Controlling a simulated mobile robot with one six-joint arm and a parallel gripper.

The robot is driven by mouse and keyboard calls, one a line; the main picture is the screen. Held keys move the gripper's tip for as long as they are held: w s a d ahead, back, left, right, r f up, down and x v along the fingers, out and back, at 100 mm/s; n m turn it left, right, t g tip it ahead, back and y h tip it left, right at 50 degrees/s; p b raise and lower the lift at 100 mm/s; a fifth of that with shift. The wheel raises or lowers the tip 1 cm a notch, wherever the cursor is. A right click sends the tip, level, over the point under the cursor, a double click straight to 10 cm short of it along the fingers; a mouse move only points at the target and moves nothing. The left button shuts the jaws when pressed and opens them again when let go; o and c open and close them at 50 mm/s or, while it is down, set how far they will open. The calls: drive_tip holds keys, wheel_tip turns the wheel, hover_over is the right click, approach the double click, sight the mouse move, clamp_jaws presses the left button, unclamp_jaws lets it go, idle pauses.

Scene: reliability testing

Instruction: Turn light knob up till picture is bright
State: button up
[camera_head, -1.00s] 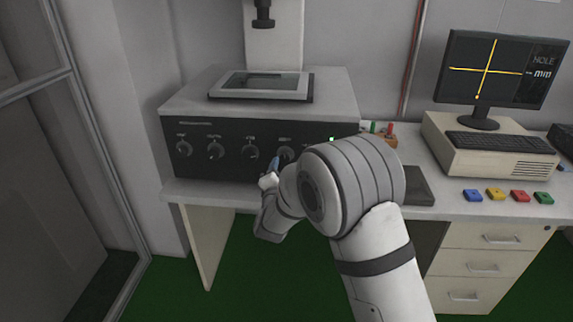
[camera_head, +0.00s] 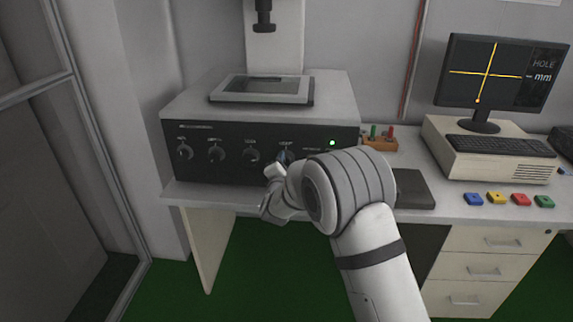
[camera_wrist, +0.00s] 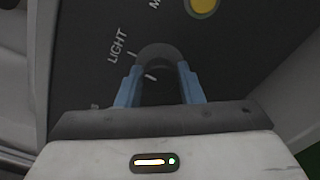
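The light knob (camera_wrist: 157,54) is a dark round knob with a pale pointer mark, beside the word LIGHT on the black panel. In the head view the knob (camera_head: 284,157) is the rightmost of the row, partly hidden by my gripper. My gripper (camera_wrist: 160,75) has its blue fingers on either side of the knob, very near or touching its edges; whether they press on it does not show. The picture is on the monitor (camera_head: 503,72) at the right: a dark screen with a yellow cross and the words HOLE and mm.
The panel has other knobs (camera_head: 216,153) to the left and a lit green lamp (camera_head: 332,143) to the right. The instrument's flat stage (camera_head: 262,88) is above.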

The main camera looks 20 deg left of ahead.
drive_tip(key=c, duration=0.5)
drive_tip(key=shift+d, duration=0.15)
drive_tip(key=shift+c, duration=0.2)
